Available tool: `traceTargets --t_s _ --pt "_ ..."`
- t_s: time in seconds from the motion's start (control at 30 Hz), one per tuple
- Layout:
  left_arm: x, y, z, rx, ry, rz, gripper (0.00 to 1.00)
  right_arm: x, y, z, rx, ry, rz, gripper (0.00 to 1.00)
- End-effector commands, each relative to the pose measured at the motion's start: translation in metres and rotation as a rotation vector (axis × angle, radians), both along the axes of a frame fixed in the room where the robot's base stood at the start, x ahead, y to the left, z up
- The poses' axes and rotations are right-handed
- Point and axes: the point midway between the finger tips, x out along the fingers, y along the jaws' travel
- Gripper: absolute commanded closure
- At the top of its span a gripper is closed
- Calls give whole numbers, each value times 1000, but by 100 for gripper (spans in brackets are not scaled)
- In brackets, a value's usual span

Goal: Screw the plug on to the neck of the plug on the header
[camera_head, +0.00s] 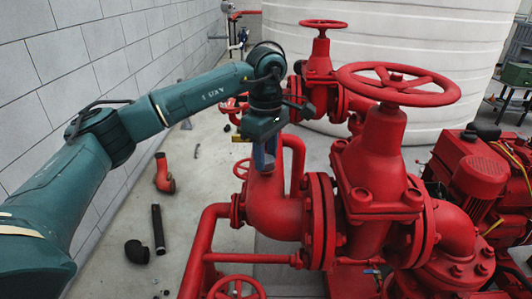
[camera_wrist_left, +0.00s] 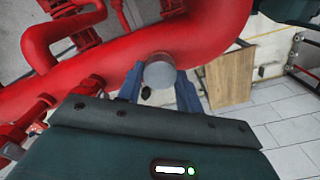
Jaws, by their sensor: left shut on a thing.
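My left gripper (camera_head: 264,160) points down over the big red header pipe (camera_head: 274,205), at its upper left part. In the left wrist view my blue fingers (camera_wrist_left: 159,88) are closed on the sides of a round grey plug (camera_wrist_left: 159,71), seen end-on. Behind the plug runs the red header pipe (camera_wrist_left: 200,30). The neck on the header is hidden behind the plug and fingers, so I cannot tell whether the plug touches it. My right gripper is in neither view.
A red valve handwheel (camera_head: 398,84) and a flanged valve body stand right of the gripper. A second handwheel (camera_head: 323,24) is farther back.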

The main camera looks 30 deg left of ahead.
Motion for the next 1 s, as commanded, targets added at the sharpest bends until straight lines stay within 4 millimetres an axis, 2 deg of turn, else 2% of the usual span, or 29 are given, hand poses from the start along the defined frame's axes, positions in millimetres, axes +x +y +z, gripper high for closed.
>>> traceTargets --t_s 0.2,0.5,0.87,1.0 --pt "0 0 0 0 0 -15 96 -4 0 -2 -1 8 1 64" --pt "0 0 0 0 0 -351 96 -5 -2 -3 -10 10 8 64" --pt "0 0 0 0 0 -402 96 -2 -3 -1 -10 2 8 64" --pt "0 0 0 0 0 -528 96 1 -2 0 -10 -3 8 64"
